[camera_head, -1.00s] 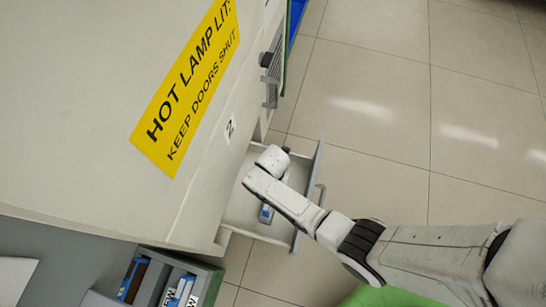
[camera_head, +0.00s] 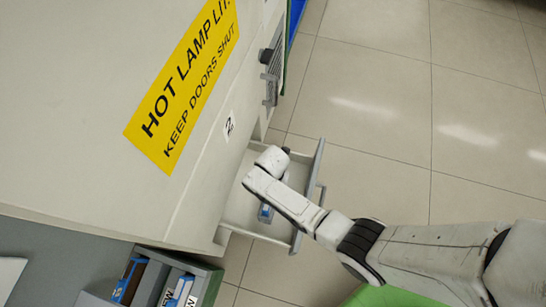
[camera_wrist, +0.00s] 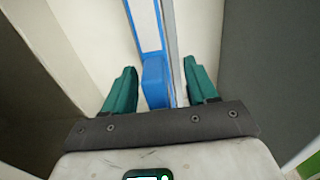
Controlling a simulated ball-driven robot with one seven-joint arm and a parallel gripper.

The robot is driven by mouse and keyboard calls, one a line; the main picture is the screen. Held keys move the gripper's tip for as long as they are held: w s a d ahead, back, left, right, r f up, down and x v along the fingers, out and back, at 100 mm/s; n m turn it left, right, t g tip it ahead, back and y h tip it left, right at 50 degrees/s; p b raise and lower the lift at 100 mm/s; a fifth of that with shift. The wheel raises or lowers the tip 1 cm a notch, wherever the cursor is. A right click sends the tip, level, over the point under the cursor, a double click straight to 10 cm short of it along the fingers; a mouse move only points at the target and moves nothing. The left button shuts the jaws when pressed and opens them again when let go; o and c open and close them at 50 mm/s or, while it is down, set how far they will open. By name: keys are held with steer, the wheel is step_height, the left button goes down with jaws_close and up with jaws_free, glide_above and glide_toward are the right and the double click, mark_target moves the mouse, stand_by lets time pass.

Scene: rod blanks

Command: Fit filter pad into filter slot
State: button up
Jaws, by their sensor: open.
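A long blue and white piece (camera_wrist: 154,75), which may be the filter pad, lies in the open drawer (camera_head: 243,205). In the head view a small blue end of it (camera_head: 265,213) shows just below my wrist. My gripper (camera_wrist: 160,66) is open, with one green finger on each side of the piece's blue end and a thin grey strip beside it. The fingers look apart from the piece, and nothing is held. In the head view my arm hides the fingers. I cannot pick out the filter slot with certainty.
The drawer stands out from a pale cabinet with a yellow hot-lamp sign (camera_head: 185,80). Its front panel (camera_head: 309,185) is close to my arm. A grey louvred fitting (camera_head: 271,78) is further up the cabinet. A grey box of binders (camera_head: 170,283) stands lower left. The floor at right is clear.

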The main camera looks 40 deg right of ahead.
step_height(320, 180, up, 11)
steer(key=p, duration=0.4)
steer(key=shift+f, duration=0.15)
stand_by(0.6)
